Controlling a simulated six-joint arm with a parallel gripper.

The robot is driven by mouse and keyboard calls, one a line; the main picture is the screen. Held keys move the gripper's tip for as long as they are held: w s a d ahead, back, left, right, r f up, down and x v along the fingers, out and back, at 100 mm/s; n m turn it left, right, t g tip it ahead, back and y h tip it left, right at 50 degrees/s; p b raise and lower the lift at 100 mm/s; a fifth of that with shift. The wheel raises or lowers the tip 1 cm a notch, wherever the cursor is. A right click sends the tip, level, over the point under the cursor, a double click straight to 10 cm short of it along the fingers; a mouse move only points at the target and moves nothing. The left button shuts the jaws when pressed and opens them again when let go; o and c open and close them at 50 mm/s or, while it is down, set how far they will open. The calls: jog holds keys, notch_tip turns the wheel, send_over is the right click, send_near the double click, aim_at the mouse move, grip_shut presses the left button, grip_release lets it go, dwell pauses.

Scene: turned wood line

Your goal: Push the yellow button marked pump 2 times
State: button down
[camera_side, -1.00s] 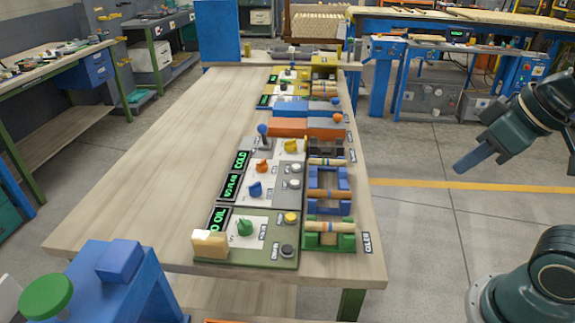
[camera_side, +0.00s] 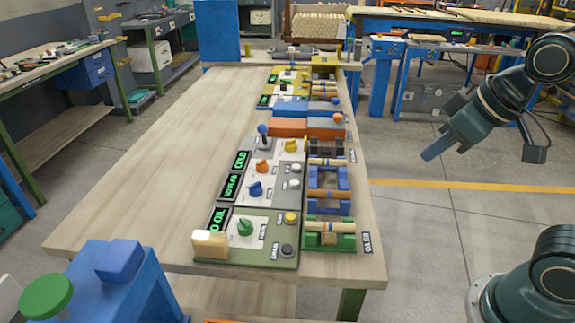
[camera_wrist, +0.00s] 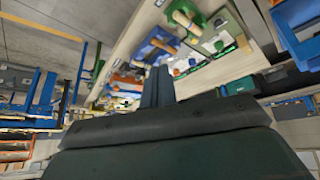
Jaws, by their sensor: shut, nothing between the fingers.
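The green control panel (camera_side: 262,256) sits at the near end of the wooden table. A yellow button (camera_side: 291,217) is at its upper right, with a dark button (camera_side: 287,250) below it. A green knob (camera_side: 245,227) and a display reading "O OIL" (camera_side: 217,221) are on the same panel. The button labels are too small to read surely. My gripper (camera_side: 428,156) is shut and empty, in the air right of the table, well apart from the buttons. In the wrist view my shut fingers (camera_wrist: 157,88) point towards the table, and the green panel (camera_wrist: 222,38) shows beyond them.
A green cradle with a wooden piece (camera_side: 330,233) stands right of the panel, a blue cradle (camera_side: 329,197) behind it. A grey panel (camera_side: 278,180) with knobs lies further back. A blue stand with a green button (camera_side: 47,297) is at the near left. The table's left side is clear.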

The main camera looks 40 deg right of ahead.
jog(key=w+a+f+n+t, duration=0.1)
jog(key=w+a+f+n, duration=0.1)
jog(key=w, duration=0.5)
jog(key=w+a+f+n, duration=0.1)
jog(key=w+a+f, duration=0.15)
jog(key=w, duration=0.35)
jog(key=n+t, duration=0.2)
jog(key=n, duration=0.2)
send_over(291, 218)
notch_tip(291, 218, down, 8)
jog(key=shift+s+d, duration=0.15)
jog(key=shift+s, duration=0.2)
jog(key=shift+f, duration=0.25)
jog(key=shift+f, duration=4.2)
jog(key=shift+f, duration=0.8)
jog(key=shift+r, duration=0.8)
